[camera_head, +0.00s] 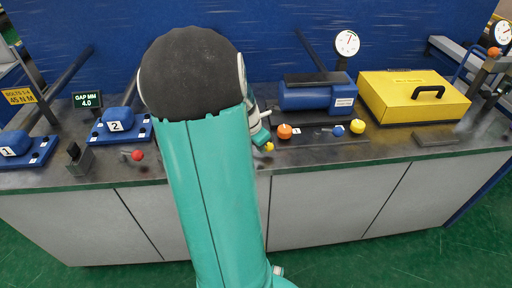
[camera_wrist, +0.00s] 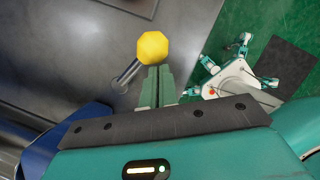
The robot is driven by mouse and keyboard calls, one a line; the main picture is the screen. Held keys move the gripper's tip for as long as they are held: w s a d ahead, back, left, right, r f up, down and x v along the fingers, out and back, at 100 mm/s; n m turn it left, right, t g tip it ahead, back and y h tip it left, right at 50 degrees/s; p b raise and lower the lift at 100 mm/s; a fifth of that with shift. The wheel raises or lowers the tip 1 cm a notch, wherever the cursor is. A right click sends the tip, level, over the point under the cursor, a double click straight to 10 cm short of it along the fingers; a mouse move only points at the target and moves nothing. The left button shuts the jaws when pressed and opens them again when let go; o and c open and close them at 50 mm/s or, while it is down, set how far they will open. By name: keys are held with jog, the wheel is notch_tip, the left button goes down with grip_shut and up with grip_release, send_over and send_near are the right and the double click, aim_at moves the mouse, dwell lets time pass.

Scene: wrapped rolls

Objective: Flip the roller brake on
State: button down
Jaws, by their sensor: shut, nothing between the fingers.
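A lever with a yellow knob (camera_head: 268,146) stands at the front edge of the bench, just right of my arm. In the wrist view the yellow knob (camera_wrist: 153,47) sits just beyond my fingertips, on a short metal rod (camera_wrist: 126,76) that slants down to the left. My gripper (camera_wrist: 158,72) is shut and empty, its fingertips at or very near the knob; I cannot tell whether they touch. In the head view my gripper (camera_head: 260,136) is partly hidden by my arm. No label reading roller brake is legible.
A red-knobbed lever (camera_head: 137,155) is to the left. Orange (camera_head: 285,131), blue (camera_head: 338,131) and larger yellow (camera_head: 357,126) knobs are to the right. Behind are a blue block (camera_head: 318,97), a gauge (camera_head: 347,43) and a yellow case (camera_head: 412,97). The green floor in front is clear.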

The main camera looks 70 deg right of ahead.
jog(key=shift+s+d, duration=0.2)
jog(key=shift+d, duration=0.15)
dwell(0.4)
